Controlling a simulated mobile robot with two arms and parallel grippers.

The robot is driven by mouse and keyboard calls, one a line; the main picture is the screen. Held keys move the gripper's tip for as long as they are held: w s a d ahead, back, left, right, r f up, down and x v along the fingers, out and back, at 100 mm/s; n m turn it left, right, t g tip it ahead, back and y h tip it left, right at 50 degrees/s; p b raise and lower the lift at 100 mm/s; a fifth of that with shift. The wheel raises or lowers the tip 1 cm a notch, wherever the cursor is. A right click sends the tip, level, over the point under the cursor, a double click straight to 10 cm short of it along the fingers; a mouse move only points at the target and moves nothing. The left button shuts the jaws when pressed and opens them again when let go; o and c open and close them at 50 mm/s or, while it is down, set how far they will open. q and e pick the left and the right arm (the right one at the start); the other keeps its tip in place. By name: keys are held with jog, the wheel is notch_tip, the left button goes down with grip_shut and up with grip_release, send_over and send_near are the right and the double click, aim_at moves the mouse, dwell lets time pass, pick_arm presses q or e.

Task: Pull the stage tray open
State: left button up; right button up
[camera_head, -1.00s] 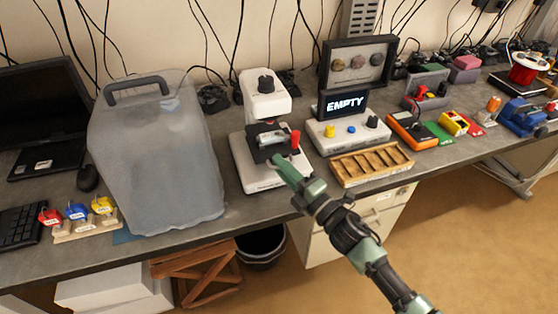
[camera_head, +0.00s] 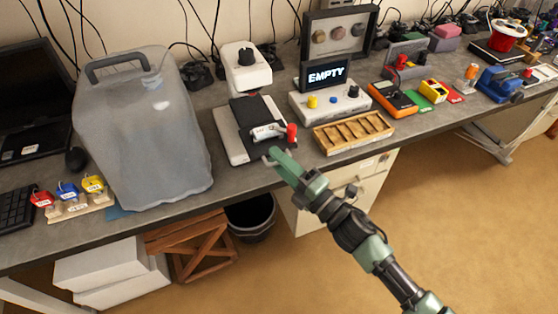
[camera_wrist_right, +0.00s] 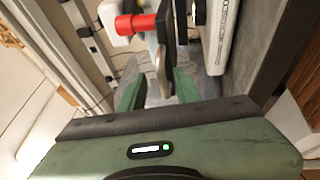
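The white stage device (camera_head: 248,68) stands on the bench at the middle. Its black stage tray (camera_head: 250,112) sticks out forward from under the white head, towards the bench's front edge. A silver handle (camera_head: 268,132) is at the tray's front, with a red knob (camera_head: 291,131) to its right; the red knob also shows in the right wrist view (camera_wrist_right: 142,24). My right gripper (camera_head: 273,155) is just in front of the handle, its green fingers apart. In the right wrist view, a pale metal part (camera_wrist_right: 162,72) shows between the open fingers (camera_wrist_right: 157,88); contact cannot be told. My left gripper is out of view.
The floor in front of the bench is clear near my arm.

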jog(key=shift+f, duration=0.15)
jog(key=b+v, duration=0.2)
jog(key=v, duration=0.5)
jog(key=shift+s+d+b, duration=0.15)
jog(key=shift+s+b, duration=0.1)
jog(key=shift+b, duration=0.05)
jog(key=shift+f, duration=0.1)
